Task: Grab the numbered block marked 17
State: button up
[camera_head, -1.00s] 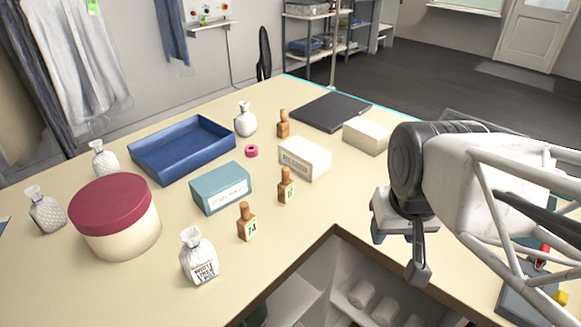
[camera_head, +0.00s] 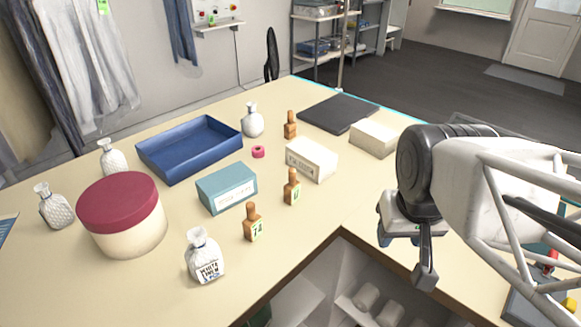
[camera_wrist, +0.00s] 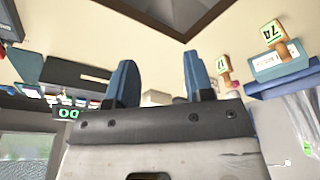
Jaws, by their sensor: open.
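The wooden block marked 17 (camera_head: 291,188) stands upright near the inner corner of the table, with a pale green-edged label. It also shows in the wrist view (camera_wrist: 224,67), right of the fingers, its label inverted. A similar block that reads 74 (camera_head: 252,223) stands to its front left, and it is at the upper right in the wrist view (camera_wrist: 272,36). A third wooden block (camera_head: 290,125) stands farther back, its number not readable. My gripper (camera_head: 405,252) is open and empty, to the right of block 17 and apart from it; its blue fingers (camera_wrist: 160,75) show in the wrist view.
A white box (camera_head: 311,160) and a teal box (camera_head: 227,188) stand close to block 17. A white labelled bottle (camera_head: 204,258), a red-lidded round tub (camera_head: 122,215) and a blue tray (camera_head: 190,148) lie left. The table's inner edge opens onto shelves (camera_head: 350,285) below.

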jog(key=o, duration=0.5)
jog(key=shift+o, duration=0.2)
jog(key=w+a+f+m+g+y, duration=0.1)
jog(key=w+a+f+m+y, duration=0.35)
jog(key=a, duration=0.25)
jog(key=m+t+y, duration=0.3)
jog(key=m+y, duration=0.3)
jog(key=m, duration=0.7)
send_near(292, 190)
jog(key=s+a+r, duration=0.1)
jog(key=s+a, duration=0.3)
jog(key=s, duration=0.3)
jog(key=w+f+m+t, duration=0.1)
jog(key=w+m, duration=0.1)
jog(key=w+d+f+m+t, duration=0.1)
jog(key=w+m, duration=0.1)
jog(key=m, duration=0.1)
jog(key=w+f+m+t, duration=0.1)
jog(key=w+m, duration=0.1)
jog(key=shift+w+d+f+t, duration=0.15)
jog(key=shift+w+f+t, duration=0.15)
jog(key=shift+w, duration=0.1)
jog(key=shift+w+d+f+m+t, duration=0.2)
jog(key=shift+w+f+m+t, duration=0.2)
jog(key=shift+m, duration=0.35)
